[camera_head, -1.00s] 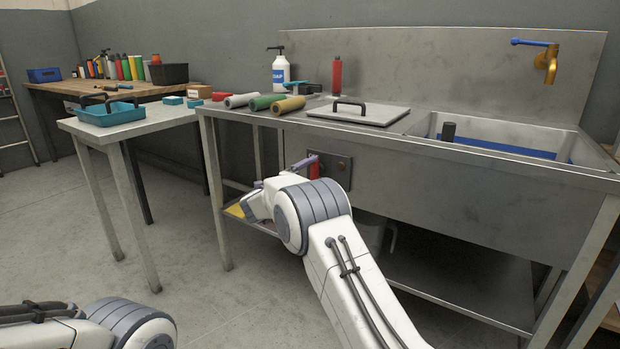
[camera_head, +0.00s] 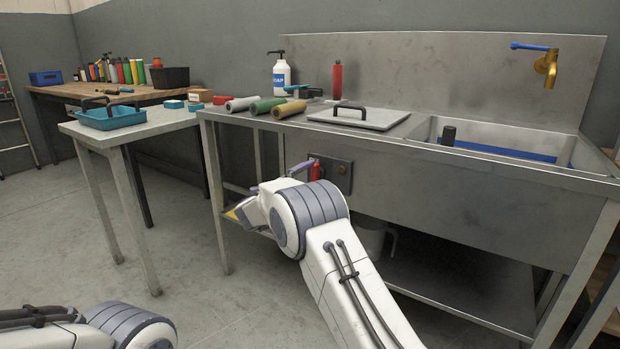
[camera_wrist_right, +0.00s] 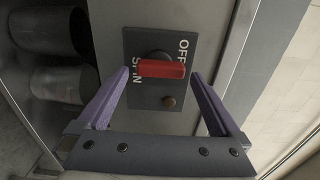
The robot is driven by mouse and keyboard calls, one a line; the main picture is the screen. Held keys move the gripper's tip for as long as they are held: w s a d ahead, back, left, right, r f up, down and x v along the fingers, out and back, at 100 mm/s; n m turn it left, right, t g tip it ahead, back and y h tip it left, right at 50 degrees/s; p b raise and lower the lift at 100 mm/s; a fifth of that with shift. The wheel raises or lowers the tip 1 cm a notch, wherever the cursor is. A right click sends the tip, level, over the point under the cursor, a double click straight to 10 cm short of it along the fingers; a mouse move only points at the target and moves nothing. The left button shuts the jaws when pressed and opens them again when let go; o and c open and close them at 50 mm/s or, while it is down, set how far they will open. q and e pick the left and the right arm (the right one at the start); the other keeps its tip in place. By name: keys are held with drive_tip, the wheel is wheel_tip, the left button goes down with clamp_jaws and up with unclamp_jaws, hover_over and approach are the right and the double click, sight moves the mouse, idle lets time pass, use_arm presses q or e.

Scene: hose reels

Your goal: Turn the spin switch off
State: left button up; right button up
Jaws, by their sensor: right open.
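The spin switch has a red handle (camera_wrist_right: 162,69) on a dark plate (camera_wrist_right: 146,98) marked OFF and SPIN. In the wrist view the handle lies crosswise, between the two labels. In the head view the red handle (camera_head: 315,171) shows on the sink unit's front, partly behind my right arm. My right gripper (camera_wrist_right: 160,73) is open, its purple fingers on either side of the handle with a small gap at each end. In the head view one purple finger of my right gripper (camera_head: 302,168) shows beside the handle. My left gripper is out of view.
The steel sink unit (camera_head: 450,175) stands ahead, with a lid (camera_head: 375,120) and rolls (camera_head: 268,105) on top. A small round knob (camera_wrist_right: 168,102) sits on the switch plate. A side table (camera_head: 150,124) with a blue tray (camera_head: 112,118) stands at left.

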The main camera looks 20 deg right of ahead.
drive_tip(key=p+v, duration=0.1)
drive_tip(key=v, duration=0.8)
drive_tip(key=shift+p, duration=0.4)
